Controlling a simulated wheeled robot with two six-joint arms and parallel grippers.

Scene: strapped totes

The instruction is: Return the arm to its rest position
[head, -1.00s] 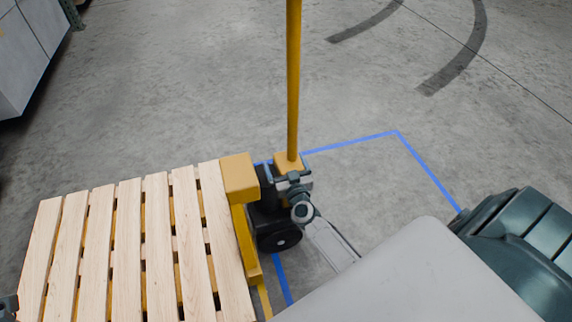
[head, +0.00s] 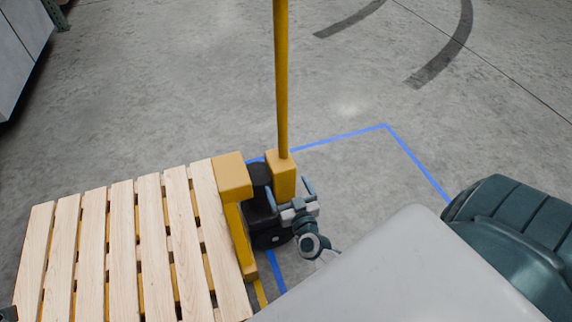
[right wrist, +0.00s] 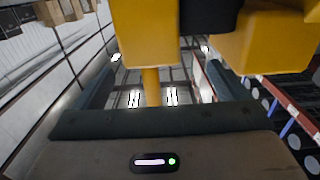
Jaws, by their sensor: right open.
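My right gripper (head: 290,193) is open beside the yellow block at the foot of the pallet jack's upright handle (head: 282,90). Its two fingers sit on either side of the block's lower part; I cannot tell whether they touch it. In the right wrist view the fingers of my right gripper (right wrist: 160,88) stand apart, with the yellow handle (right wrist: 152,85) showing between them. Nothing is visibly held. My right forearm is mostly hidden behind my pale body panel.
A slatted wooden pallet (head: 94,240) lies at the lower left, against the yellow pallet jack frame (head: 232,180). Blue floor tape (head: 415,160) marks a corner around the jack. Grey cabinets (head: 22,45) stand at the upper left. The concrete floor beyond is clear.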

